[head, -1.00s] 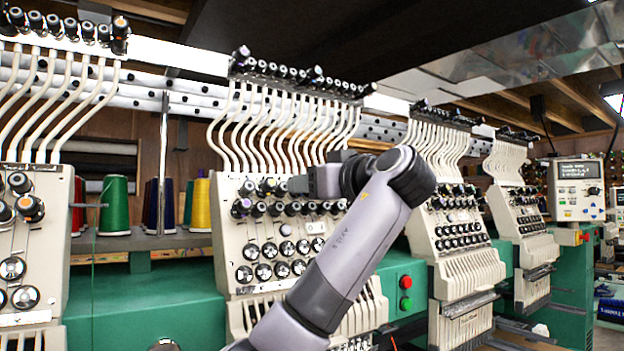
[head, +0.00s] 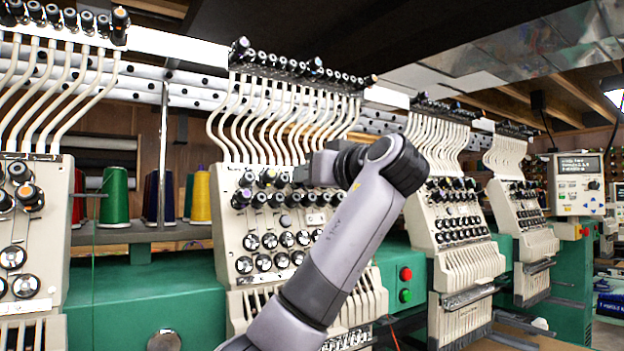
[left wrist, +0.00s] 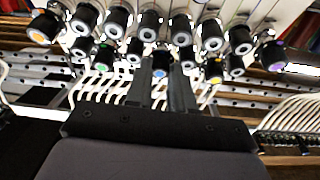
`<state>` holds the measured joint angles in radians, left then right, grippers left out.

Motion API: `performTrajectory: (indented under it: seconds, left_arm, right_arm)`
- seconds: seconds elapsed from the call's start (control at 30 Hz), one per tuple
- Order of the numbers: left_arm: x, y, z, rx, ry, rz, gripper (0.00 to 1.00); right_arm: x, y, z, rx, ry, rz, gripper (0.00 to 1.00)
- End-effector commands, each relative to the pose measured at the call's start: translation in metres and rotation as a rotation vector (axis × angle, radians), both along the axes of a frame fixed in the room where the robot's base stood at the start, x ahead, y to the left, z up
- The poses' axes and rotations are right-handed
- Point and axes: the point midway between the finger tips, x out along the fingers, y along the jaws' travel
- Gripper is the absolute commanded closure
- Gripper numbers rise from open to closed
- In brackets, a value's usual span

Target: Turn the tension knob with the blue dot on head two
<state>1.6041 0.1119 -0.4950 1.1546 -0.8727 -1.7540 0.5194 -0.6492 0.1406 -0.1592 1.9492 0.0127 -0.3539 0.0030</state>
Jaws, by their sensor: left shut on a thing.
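The second machine head (head: 228,215) is a cream panel with rows of dark tension knobs, in the middle of the head view. My left gripper (head: 293,176) reaches its upper knob rows from the right; my own wrist hides knobs there. In the left wrist view, the knob with the blue dot (left wrist: 159,74) sits between the two dark fingers of my left gripper (left wrist: 162,85). The fingers are shut on it. Nearby knobs there have green (left wrist: 104,47), yellow (left wrist: 215,79), orange (left wrist: 38,36) and purple (left wrist: 277,66) dots. My right gripper is not in view.
Neighbouring knobs stand close around the gripped one. White thread tubes (head: 265,120) rise above the panel. Another head (head: 35,240) stands at the left, and others (head: 450,225) to the right. Green (head: 115,197) and yellow (head: 201,197) thread cones stand on a shelf behind.

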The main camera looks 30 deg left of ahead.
Motion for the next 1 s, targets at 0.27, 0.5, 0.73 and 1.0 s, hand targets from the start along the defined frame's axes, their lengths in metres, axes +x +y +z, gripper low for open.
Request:
performTrajectory:
  seconds: [0.27,0.5,0.73,1.0]
  left_arm:
    - [-0.002,0.001,-0.001,0.085,0.203,-0.088,1.00]
    - [-0.004,0.001,0.001,0.164,0.399,-0.171,1.00]
    - [-0.005,0.002,0.003,0.235,0.568,-0.240,1.00]
    - [-0.005,0.003,0.004,0.293,0.710,-0.298,1.00]
  right_arm:
    - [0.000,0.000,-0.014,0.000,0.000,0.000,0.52]
    - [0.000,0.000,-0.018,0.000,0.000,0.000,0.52]
    - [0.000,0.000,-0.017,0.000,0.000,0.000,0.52]
    - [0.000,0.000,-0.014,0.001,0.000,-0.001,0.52]
